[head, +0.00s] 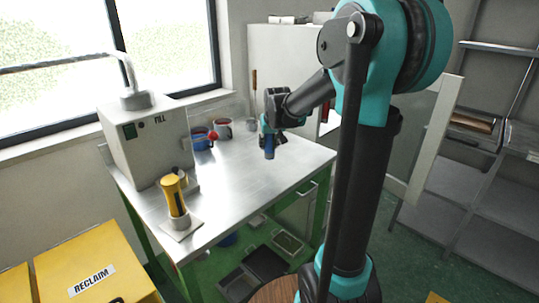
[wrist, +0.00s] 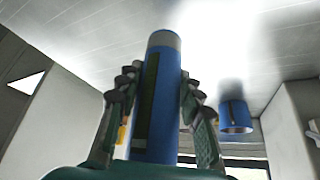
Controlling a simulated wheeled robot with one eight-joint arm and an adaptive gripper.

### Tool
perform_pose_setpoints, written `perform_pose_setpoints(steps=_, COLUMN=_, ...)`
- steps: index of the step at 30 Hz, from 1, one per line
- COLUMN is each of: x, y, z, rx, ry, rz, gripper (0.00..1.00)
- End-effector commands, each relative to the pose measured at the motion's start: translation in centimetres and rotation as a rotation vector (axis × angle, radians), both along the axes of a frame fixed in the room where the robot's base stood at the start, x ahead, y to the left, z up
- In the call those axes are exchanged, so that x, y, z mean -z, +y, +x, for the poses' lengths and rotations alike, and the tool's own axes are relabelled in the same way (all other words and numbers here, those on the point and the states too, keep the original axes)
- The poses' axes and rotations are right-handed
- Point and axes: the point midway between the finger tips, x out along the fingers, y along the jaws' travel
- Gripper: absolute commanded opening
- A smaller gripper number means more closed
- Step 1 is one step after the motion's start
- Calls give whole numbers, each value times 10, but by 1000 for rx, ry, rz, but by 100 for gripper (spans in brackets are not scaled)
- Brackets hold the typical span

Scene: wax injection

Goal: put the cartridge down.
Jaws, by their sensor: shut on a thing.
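The cartridge is a blue cylinder (head: 269,149) with a dark strip along its side. In the head view it hangs upright below my gripper (head: 270,124), over the right part of the metal table (head: 245,178). In the wrist view, the cartridge (wrist: 160,60) stands between the two ribbed fingers of my gripper (wrist: 157,84), which are shut on it. Its lower end appears above the tabletop in the head view; I cannot tell the exact gap.
The table's middle and front are clear. A yellow RECLAIM box (head: 95,258) stands in front.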

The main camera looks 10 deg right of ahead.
Motion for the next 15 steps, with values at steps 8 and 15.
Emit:
perform_pose_setpoints(steps=8, x=24, y=0, z=1, rx=0, ry=0, rz=0, gripper=0)
perform_pose_setpoints(steps=15, x=47, y=0, z=0, rx=0, ry=-1, rz=0, gripper=0)
